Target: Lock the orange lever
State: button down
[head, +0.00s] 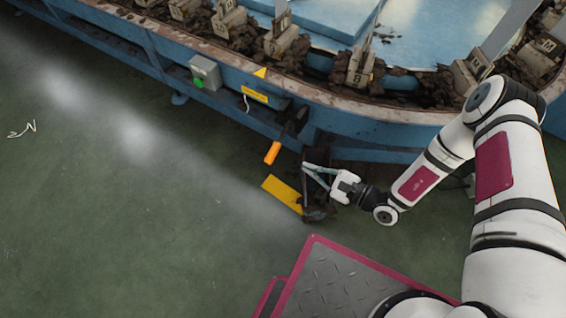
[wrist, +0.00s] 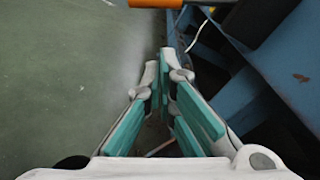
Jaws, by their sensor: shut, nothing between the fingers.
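The orange lever (head: 273,152) hangs from a dark bracket on the blue machine's side, its orange grip pointing down and to the left in the head view. In the wrist view the orange grip (wrist: 155,3) shows at the top edge, cut off by the frame. My gripper (head: 305,168) is to the right of the lever's grip and a little lower in the head view, apart from it. In the wrist view my gripper (wrist: 165,58) has its fingertips close together with nothing between them. The lever's pivot is not clear.
A yellow pedal plate (head: 282,194) sits low, just left of my gripper. The blue machine frame (head: 225,98) runs along the back, with a grey box with a green button (head: 205,72) on it. The green floor (head: 130,220) at left is clear.

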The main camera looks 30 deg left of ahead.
aim_at(279, 141)
jog(key=shift+s+f+m+t, duration=0.15)
jog(key=shift+s+f, duration=0.05)
jog(key=shift+f, duration=0.3)
jog(key=shift+s+f+m+t, duration=0.15)
jog(key=shift+f, duration=0.35)
jog(key=shift+a, duration=0.1)
jog(key=w+a+f+b, duration=0.15)
jog(key=a+b, duration=0.25)
jog(key=a, duration=0.6)
jog(key=shift+s+d+r, duration=0.2)
jog(key=shift+s+r, duration=0.1)
jog(key=shift+r, duration=0.35)
jog(key=shift+s+d+r, duration=0.15)
jog(key=shift+s+r, duration=0.2)
jog(key=shift+r, duration=0.3)
jog(key=shift+s+d+r, duration=0.2)
jog(key=shift+s+r, duration=0.1)
jog(key=shift+r, duration=0.35)
